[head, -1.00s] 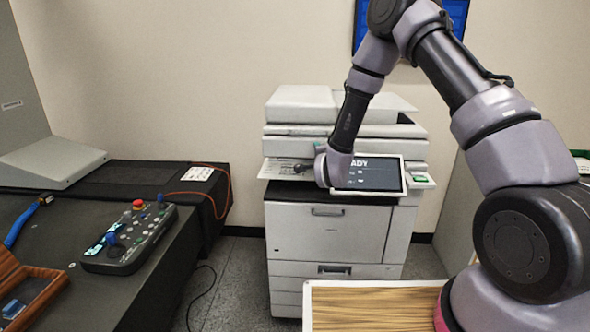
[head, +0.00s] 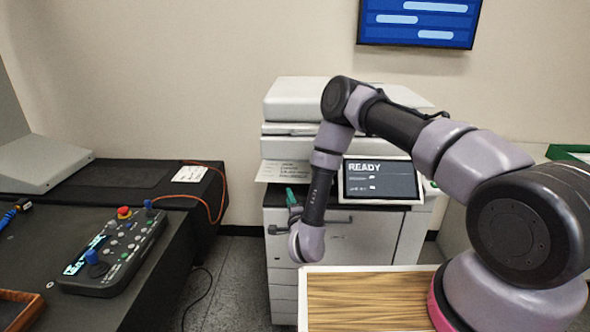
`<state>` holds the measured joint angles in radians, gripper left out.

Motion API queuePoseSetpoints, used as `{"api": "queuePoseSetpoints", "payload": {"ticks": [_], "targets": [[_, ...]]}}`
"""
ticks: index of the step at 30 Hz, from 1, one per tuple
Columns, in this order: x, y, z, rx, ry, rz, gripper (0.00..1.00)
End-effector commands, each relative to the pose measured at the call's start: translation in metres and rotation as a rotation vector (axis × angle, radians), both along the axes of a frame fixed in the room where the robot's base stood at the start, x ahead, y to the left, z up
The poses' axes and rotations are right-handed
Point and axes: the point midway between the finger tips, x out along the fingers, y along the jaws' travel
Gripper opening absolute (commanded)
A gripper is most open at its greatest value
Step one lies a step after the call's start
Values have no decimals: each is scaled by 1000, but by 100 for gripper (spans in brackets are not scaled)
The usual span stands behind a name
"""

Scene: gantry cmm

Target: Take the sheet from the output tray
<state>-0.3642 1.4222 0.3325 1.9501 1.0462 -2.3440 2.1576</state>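The printer (head: 365,255) stands against the back wall, its screen reading READY. A white printed sheet (head: 272,172) lies in the output tray opening at the printer's left, with its left end jutting out past the body. The tray itself is mostly hidden under the sheet and behind my arm. My gripper (head: 291,196) is in front of the printer, just below and to the right of the sheet's outer end in the picture. Its green-tipped fingers point up and away from me. They are too small and partly hidden to show any gap. I cannot tell whether they touch the sheet.
A wood-topped surface with a white rim (head: 302,312) lies in front of the printer, under my arm. A dark table (head: 90,200) at the left carries a control pendant (head: 115,250) and an orange cable (head: 205,200). Open floor (head: 235,270) lies between table and printer.

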Motion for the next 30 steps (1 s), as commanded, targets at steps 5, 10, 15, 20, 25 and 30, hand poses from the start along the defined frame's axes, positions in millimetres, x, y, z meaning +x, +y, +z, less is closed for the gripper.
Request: {"api": "queuePoseSetpoints", "payload": {"ticks": [5, 10, 15, 20, 25, 30], "targets": [[26, 7, 1, 1, -3, 1, 38], [38, 9, 1, -1, -1, 1, 38], [62, 15, 2, 0, -3, 1, 38], [82, 20, 1, -1, -1, 1, 38], [88, 21, 1, -1, 1, 1, 38], [88, 21, 1, -1, 1, 1, 27]]}}
